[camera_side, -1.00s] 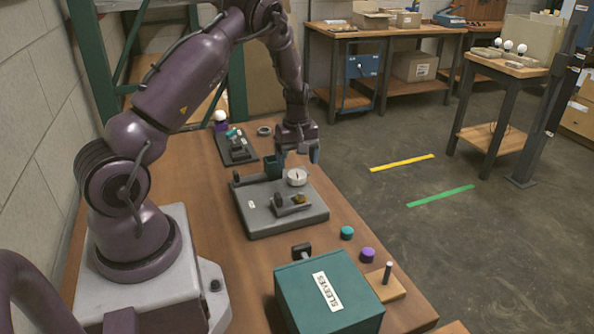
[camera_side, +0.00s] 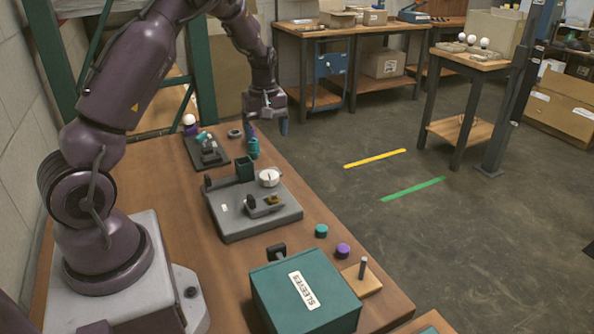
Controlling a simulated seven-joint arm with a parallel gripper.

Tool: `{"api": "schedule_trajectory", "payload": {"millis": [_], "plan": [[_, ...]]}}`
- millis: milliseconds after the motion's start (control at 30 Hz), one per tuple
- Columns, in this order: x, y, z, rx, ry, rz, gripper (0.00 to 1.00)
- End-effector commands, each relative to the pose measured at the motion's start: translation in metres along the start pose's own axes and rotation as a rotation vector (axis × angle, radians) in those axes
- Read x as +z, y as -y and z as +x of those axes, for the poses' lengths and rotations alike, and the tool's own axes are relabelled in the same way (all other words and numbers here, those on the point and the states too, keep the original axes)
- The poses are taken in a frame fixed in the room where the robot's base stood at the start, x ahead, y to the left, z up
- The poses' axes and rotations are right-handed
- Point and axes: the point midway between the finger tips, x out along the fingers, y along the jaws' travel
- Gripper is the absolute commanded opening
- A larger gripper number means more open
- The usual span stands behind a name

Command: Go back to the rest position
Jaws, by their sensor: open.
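My gripper (camera_side: 267,127) is open and hangs above the far right edge of the workbench, fingers down. A teal part (camera_side: 253,149) with purple above it shows just below the left finger; I cannot tell whether they touch. The grey fixture plate (camera_side: 232,225) lies nearer, carrying a round white part (camera_side: 269,177), a dark green block (camera_side: 244,168) and a small clamp with a brass-coloured piece (camera_side: 273,199). My gripper is above and behind this plate, apart from it.
A dark tray (camera_side: 212,160) and a white bulb on a purple base (camera_side: 189,122) are at the bench's far end. A teal SLEEVES box (camera_side: 335,287), a teal cap (camera_side: 321,231), a purple cap (camera_side: 343,251) and a peg on a wooden block (camera_side: 362,270) are nearer.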

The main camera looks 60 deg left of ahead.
Motion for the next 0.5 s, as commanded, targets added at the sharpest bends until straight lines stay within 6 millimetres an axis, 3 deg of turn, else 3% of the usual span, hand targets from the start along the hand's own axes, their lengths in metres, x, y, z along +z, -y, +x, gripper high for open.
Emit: {"api": "schedule_trajectory", "payload": {"millis": [67, 167, 367, 500], "plan": [[0.015, 0.015, 0.009, -0.042, 0.034, 0.089, 0.8], [0.04, 0.021, -0.007, -0.03, 0.056, 0.225, 0.8], [0.1, 0.029, -0.051, 0.033, 0.061, 0.513, 0.8], [0.15, 0.042, -0.087, 0.095, 0.024, 0.752, 0.8]]}}
